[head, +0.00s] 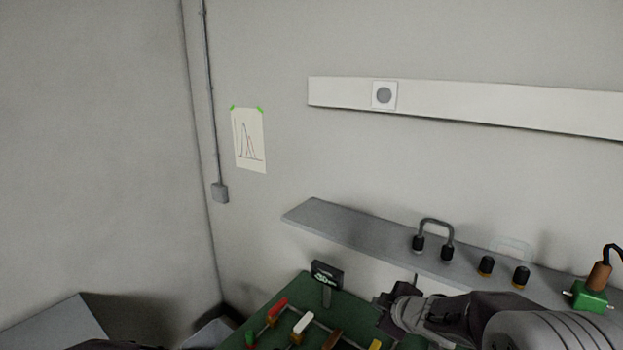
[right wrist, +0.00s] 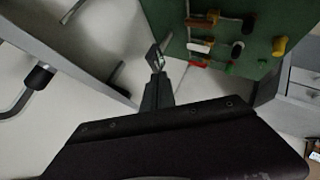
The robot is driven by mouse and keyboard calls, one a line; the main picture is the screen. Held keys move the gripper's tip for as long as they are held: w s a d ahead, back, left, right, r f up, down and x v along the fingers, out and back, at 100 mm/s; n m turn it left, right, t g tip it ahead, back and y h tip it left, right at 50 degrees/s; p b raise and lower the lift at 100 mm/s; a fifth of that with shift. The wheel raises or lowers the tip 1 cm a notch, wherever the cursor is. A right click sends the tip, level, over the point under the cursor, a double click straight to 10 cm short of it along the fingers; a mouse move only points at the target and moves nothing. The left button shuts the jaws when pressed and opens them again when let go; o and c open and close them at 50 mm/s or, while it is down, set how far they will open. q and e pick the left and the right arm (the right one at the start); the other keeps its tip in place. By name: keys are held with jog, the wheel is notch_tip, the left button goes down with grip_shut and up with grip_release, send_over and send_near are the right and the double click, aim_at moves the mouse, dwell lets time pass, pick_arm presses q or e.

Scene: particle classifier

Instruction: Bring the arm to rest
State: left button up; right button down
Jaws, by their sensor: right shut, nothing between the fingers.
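My right gripper (head: 385,305) is shut and empty. In the head view its arm comes in from the lower right. The gripper hangs in front of the wall, beside the right part of the green board (head: 262,322), and seems to hold nothing. In the right wrist view a large dark part of my own arm or gripper fills the bottom. My left gripper does not show in the head view.
The green board carries colored blocks, among them a red one (head: 278,306) and a white one (head: 302,323). A small dark sign (head: 327,272) stands at its back. A grey shelf (head: 345,226) with dark-based handles (head: 436,224) runs along the wall. A green box (head: 590,297) is at the right.

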jog(key=s+f+m+g+h, duration=0.1)
jog(key=s+f+m+g, duration=0.3)
jog(key=s, duration=0.8)
jog(key=s+d+f+m+g+h, duration=0.1)
jog(key=s+f+m+g, duration=0.3)
jog(key=s, duration=0.9)
notch_tip(320, 180, down, 3)
jog(key=m, duration=0.4)
jog(key=shift+d+r+m+g, duration=0.15)
jog(key=shift+m+g, duration=0.25)
jog(key=shift+s+d, duration=0.1)
jog(key=shift+d, duration=0.05)
